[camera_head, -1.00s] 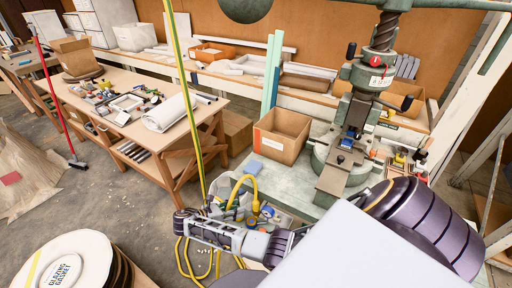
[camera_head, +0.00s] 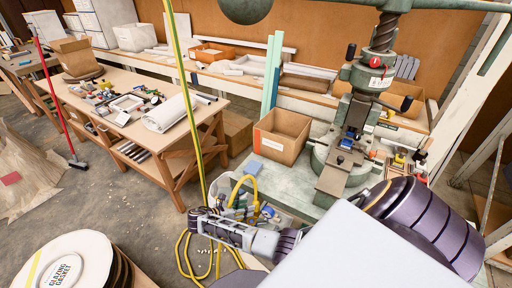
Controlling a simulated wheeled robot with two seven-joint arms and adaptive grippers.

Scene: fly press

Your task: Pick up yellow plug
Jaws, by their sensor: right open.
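A thick yellow cord (camera_head: 246,180) loops up out of a pale bin at the near end of the green bench. More yellow cord hangs to the floor below my right gripper. I cannot clearly make out the plug itself; small yellow parts in the bin are too small to tell apart. My right gripper (camera_head: 199,222) reaches in from the right, pointing left, just in front of and below the bin. It is open, with nothing visible in it. It hides the lower front of the bin. My left gripper is out of view.
An open cardboard box (camera_head: 282,136) and a green fly press (camera_head: 344,165) stand on the bench behind. A yellow-green upright strip (camera_head: 190,100) rises close to my gripper. A workbench (camera_head: 125,130) with tools is at left, round gasket stack (camera_head: 72,262) at lower left.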

